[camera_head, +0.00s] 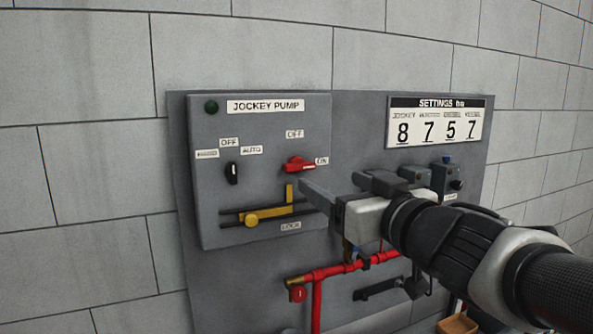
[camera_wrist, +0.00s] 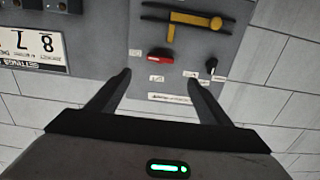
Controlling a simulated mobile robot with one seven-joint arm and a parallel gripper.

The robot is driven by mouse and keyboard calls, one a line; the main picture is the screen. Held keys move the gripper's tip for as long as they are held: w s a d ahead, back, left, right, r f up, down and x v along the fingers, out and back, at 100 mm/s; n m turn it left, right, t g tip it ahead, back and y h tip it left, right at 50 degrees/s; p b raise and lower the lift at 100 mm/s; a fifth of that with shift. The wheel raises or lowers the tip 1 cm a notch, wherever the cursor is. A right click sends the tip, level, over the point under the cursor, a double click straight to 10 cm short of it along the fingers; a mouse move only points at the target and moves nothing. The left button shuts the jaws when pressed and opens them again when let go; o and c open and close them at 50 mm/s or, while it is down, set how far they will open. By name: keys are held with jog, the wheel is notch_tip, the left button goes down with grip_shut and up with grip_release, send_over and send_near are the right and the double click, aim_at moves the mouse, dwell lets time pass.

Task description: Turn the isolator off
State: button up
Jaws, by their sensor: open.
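The isolator is a red rotary handle (camera_head: 298,164) on the grey jockey pump panel (camera_head: 215,215). Its handle lies roughly horizontal, pointing at the ON label (camera_head: 321,161); the OFF label (camera_head: 295,134) is above it. In the wrist view, which shows the panel upside down, the red handle (camera_wrist: 159,56) lies beyond the fingertips and between their lines. My gripper (camera_wrist: 160,78) is open and empty, with its two fingers apart. In the head view my gripper (camera_head: 318,190) is just right of and below the handle, apparently in front of the panel. No contact shows.
A black selector knob (camera_head: 232,173) sits left of the isolator. A yellow lock lever (camera_head: 262,213) on a slide bar is below it. Red pipework (camera_head: 345,268) runs under my arm. A settings board (camera_head: 437,123) hangs at the right. The wall above is bare.

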aim_at(302, 166)
jog(key=b+x, duration=0.1)
jog(key=x, duration=1.2)
jog(key=shift+w+a, duration=0.1)
jog(key=shift+w, duration=0.15)
jog(key=shift+c, duration=0.5)
jog(key=c, duration=1)
jog(key=shift+o, duration=0.2)
